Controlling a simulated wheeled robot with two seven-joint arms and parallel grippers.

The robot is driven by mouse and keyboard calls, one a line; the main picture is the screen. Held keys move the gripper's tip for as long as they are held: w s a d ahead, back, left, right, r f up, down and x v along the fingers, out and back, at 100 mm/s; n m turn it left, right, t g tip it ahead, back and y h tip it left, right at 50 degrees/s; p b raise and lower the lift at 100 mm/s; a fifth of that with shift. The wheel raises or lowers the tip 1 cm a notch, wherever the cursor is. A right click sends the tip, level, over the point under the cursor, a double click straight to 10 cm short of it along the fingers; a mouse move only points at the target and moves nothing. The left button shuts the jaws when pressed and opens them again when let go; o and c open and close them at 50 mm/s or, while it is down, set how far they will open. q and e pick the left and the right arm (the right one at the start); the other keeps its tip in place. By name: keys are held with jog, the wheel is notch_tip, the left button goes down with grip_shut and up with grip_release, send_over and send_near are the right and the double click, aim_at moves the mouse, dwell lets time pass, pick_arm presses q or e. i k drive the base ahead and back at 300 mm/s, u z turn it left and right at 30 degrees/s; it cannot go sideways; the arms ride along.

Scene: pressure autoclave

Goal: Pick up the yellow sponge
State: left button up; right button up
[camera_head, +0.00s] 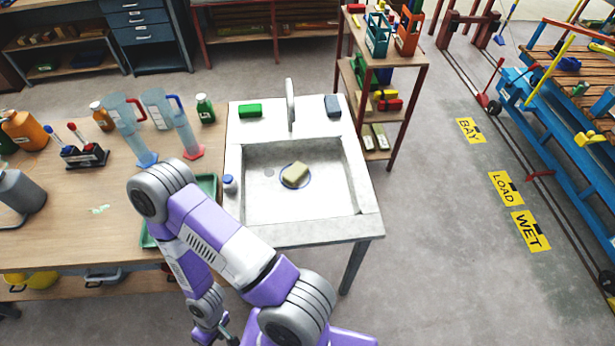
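The yellow sponge (297,173), a dull yellow block, lies in the white sink basin (325,205), within or on a blue-rimmed round thing. Its top is uncovered. My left arm bends over the table's front edge, left of the sink. Only a small dark part of my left gripper (229,333) shows at the bottom edge, well below and left of the sponge. Its fingers are too cut off to tell whether they are open. My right gripper is not in view.
A blue-capped bottle (229,184) stands at the sink's left rim. Measuring cylinders (185,130) stand on the wooden table.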

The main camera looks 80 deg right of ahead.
aim_at(293, 175)
jog(key=k, duration=0.8)
jog(key=z, duration=1.25)
jog(key=i, duration=0.45)
jog(key=z, duration=0.05)
